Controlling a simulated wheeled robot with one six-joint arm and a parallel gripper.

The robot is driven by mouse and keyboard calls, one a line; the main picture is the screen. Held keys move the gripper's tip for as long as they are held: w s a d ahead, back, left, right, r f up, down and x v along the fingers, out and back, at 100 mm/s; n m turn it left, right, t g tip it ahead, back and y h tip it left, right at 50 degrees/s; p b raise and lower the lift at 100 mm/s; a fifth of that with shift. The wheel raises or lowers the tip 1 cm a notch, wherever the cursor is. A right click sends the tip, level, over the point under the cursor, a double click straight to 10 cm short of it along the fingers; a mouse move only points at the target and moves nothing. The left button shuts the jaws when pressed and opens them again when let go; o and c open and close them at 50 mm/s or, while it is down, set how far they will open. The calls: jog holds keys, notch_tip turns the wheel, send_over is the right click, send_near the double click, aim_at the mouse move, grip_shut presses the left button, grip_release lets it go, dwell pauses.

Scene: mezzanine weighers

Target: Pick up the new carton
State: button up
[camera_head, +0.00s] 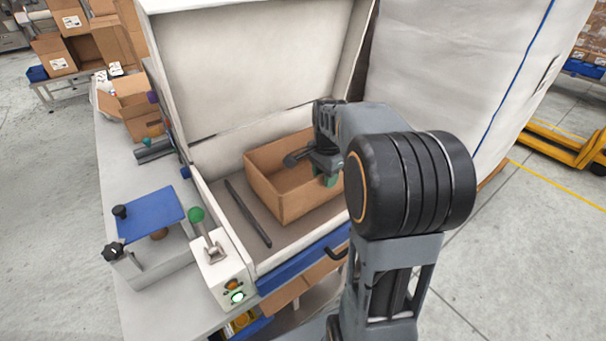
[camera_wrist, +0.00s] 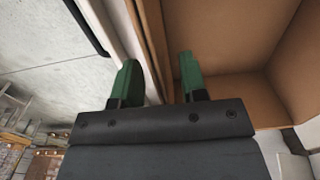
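An open-topped brown carton (camera_head: 310,203) sits in the pale tray of the machine, under its raised lid. My gripper (camera_head: 328,180) is at the carton's right end, with its green fingertips low by the rim. In the wrist view, my gripper (camera_wrist: 158,82) has its two green fingers apart, on either side of one wall of the carton (camera_wrist: 235,35). One finger is on the inner side and the other on the outer side. A gap shows between the fingers, and I see no firm contact with the wall. The carton looks empty in the part I can see.
A dark bar (camera_head: 248,214) lies left of the carton. A control box (camera_head: 222,270) with a green knob and a blue-topped stand (camera_head: 151,214) are at the front left. The raised lid (camera_head: 255,60) stands behind. A tall white panel (camera_head: 450,75) is at the right.

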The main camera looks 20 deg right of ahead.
jog(key=shift+f, duration=0.85)
grip_shut()
